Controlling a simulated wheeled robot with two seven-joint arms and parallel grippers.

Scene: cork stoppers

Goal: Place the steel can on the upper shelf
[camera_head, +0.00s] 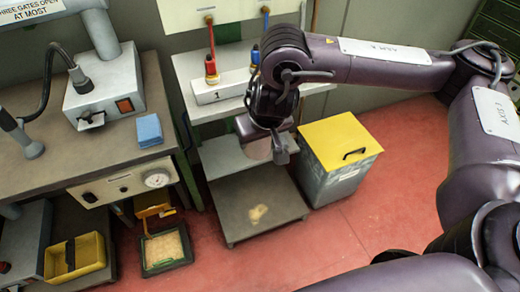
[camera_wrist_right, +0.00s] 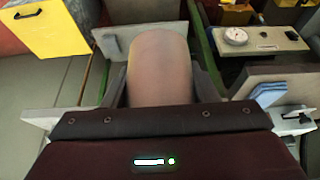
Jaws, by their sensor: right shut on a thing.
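The steel can (camera_wrist_right: 160,70) fills the middle of the right wrist view, between the fingers of my right gripper (camera_wrist_right: 160,92). It looks smooth and dull, greyish pink. In the head view my right gripper (camera_head: 268,150) hangs in front of the shelf unit, and only a pale part of the can (camera_head: 257,151) shows below the wrist. The upper shelf (camera_head: 218,153) is a grey board behind and left of the gripper, partly hidden by it. I cannot tell whether the can touches it. The lower board (camera_head: 240,222) lies near the floor. My left gripper is not in view.
A grey bin with a yellow lid (camera_head: 340,140) stands close right of the shelf unit. A workbench (camera_head: 60,165) with a blue block (camera_head: 148,130) is on the left. A white box with cables (camera_head: 220,90) sits above the shelves. Red floor is free in front.

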